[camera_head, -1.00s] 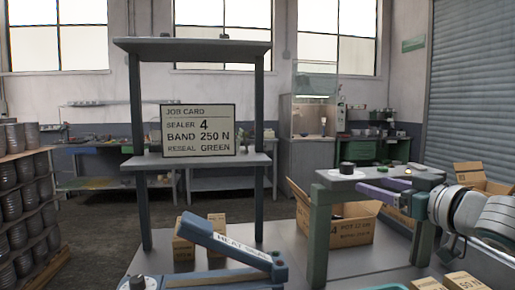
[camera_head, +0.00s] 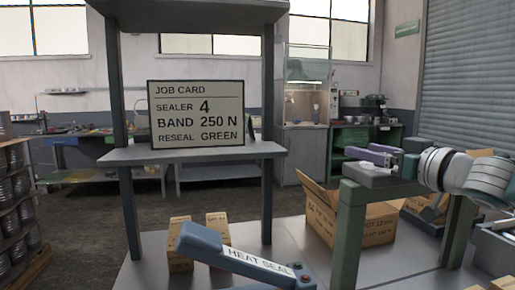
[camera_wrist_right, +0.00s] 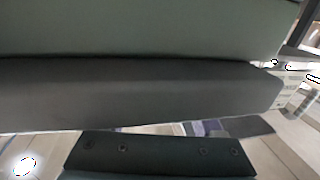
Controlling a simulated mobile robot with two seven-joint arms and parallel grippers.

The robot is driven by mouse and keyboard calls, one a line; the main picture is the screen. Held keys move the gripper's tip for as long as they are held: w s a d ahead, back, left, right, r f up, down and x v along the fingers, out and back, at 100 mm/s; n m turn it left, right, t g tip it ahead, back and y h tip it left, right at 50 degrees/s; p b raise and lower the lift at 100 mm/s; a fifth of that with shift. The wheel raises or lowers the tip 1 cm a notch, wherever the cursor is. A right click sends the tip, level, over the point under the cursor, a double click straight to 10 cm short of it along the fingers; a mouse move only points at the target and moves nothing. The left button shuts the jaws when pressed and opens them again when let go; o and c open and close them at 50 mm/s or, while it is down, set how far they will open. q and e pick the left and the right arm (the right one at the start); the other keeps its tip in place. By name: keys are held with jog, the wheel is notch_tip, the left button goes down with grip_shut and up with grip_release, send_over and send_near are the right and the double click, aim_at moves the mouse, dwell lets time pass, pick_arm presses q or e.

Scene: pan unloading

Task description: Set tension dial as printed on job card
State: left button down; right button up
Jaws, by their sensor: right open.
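The job card (camera_head: 196,115) stands upright on the shelf in the head view and reads sealer 4, band 250 N, reseal green. My right gripper (camera_head: 366,156), with purple fingers, is open at the top of the green stand (camera_head: 347,228). A dark, low shape (camera_head: 370,168) shows just below the fingers; I cannot tell whether it is the dial, or whether the fingers touch it. No dial scale or pointer is readable. The right wrist view is mostly filled by a grey-green slab edge (camera_wrist_right: 130,90). My left gripper is not in view.
The blue heat sealer (camera_head: 235,255) lies at the front of the bench, with small cartons (camera_head: 180,257) behind it. An open cardboard box (camera_head: 375,225) is behind the green stand. The shelf posts (camera_head: 267,190) rise left of the stand.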

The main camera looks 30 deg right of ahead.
jog(key=shift+s, duration=0.1)
grip_shut()
dwell(0.5)
